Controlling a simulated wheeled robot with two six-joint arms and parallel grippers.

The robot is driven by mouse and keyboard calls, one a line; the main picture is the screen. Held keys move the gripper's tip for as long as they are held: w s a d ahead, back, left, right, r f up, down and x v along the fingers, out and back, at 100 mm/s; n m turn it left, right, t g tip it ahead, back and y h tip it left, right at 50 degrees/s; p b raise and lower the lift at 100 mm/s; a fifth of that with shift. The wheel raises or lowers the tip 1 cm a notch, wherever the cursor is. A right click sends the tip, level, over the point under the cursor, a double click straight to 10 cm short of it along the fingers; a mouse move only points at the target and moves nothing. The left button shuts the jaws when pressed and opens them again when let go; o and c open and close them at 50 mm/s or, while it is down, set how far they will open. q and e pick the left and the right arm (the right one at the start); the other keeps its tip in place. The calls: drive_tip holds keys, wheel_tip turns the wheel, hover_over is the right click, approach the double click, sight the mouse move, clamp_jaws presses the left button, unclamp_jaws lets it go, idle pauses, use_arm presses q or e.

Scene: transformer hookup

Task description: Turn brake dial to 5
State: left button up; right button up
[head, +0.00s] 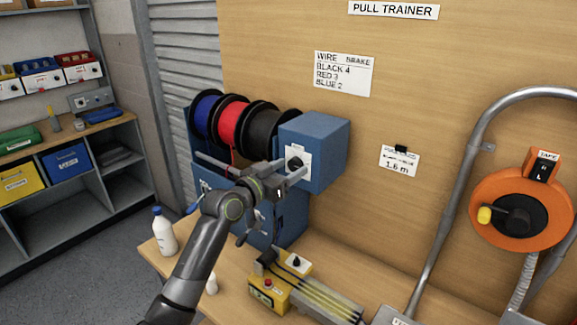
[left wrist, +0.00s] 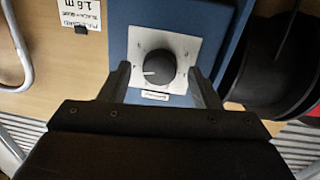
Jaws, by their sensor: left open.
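The brake dial is a round black knob on a white square plate (head: 297,163), on the front of a blue box (head: 321,150) beside the wire spools. In the left wrist view the knob (left wrist: 157,67) sits between my fingers, with a white pointer mark toward picture left. The scale marks around it are too small to read. My left gripper (head: 284,180) is open in front of the dial. In the left wrist view its fingers (left wrist: 160,75) stand apart on either side of the knob, and I cannot tell whether they touch it. My right gripper is out of view.
Blue, red and black wire spools (head: 231,121) stand left of the box. A wall card (head: 345,73) reads black 4, red 3, blue 2. A white bottle (head: 164,232) and a yellow device (head: 270,293) are on the bench. An orange reel (head: 485,190) hangs at right.

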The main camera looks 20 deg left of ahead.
use_arm(q)
drive_tip(key=shift+w+d, duration=0.1)
drive_tip(key=shift+w, duration=0.15)
drive_tip(key=shift+c, duration=0.5)
drive_tip(key=c, duration=0.9)
drive_tip(key=shift+f+m+b, duration=0.15)
drive_tip(key=shift+m+b, duration=0.45)
drive_tip(key=shift+b, duration=0.35)
drive_tip(key=m+b, duration=0.3)
drive_tip(key=shift+b, duration=0.35)
drive_tip(key=m+b, duration=0.2)
drive_tip(key=m, duration=0.1)
drive_tip(key=shift+y+b, duration=0.3)
drive_tip(key=shift+m+g+b, duration=0.3)
drive_tip(key=shift+m+b, duration=0.35)
drive_tip(key=shift+m, duration=0.45)
drive_tip(key=shift+r, duration=0.2)
